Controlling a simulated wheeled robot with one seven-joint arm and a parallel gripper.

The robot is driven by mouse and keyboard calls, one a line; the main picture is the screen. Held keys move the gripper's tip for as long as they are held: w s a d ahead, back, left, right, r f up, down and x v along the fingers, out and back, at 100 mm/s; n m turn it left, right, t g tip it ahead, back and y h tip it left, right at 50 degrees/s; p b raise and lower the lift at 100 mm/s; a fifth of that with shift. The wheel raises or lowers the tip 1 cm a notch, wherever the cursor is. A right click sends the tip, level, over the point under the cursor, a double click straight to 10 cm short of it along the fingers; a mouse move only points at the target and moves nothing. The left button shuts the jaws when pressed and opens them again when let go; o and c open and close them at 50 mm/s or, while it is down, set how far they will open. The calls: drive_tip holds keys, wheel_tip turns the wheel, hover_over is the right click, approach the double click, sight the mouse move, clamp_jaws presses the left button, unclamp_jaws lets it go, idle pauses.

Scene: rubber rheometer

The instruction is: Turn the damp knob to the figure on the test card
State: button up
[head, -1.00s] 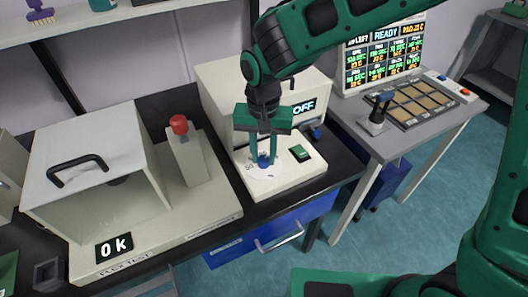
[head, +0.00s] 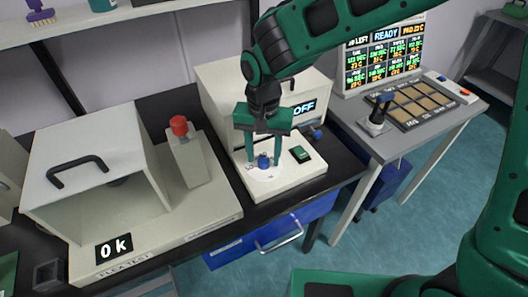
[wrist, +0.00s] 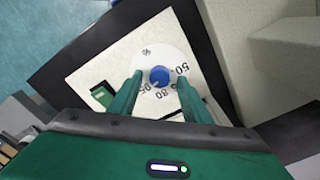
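The blue damp knob (head: 263,161) sits on a white round dial on the front ledge of a cream unit. The wrist view shows the knob (wrist: 159,76) from above, with printed figures around it, among them 50 and 80; its pointer is too small to read surely. My gripper (head: 264,158) is above the dial, pointing down. In the wrist view my gripper (wrist: 160,80) is open, one finger on each side of the knob, with gaps between. I cannot make out a test card.
The cream unit's display (head: 304,107) reads OFF, and a green switch (head: 299,153) is right of the dial. A flex test machine (head: 92,170) with a red-topped post (head: 180,126) stands left. A grey table (head: 350,118) with a lit screen is right.

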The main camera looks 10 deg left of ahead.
sight(264, 158)
wheel_tip(264, 158, up, 11)
drive_tip(key=shift+f, duration=0.15)
idle(0.4)
drive_tip(key=shift+d, duration=0.1)
drive_tip(key=d+r+m+h, duration=0.1)
drive_tip(key=d+r+m, duration=0.15)
drive_tip(key=d, duration=2.75)
drive_tip(key=s+d+f+m+y, duration=0.1)
drive_tip(key=s+d+f+m, duration=0.2)
drive_tip(key=s+d, duration=1.3)
drive_tip(key=shift+s+f, duration=0.25)
drive_tip(key=shift+s, duration=0.8)
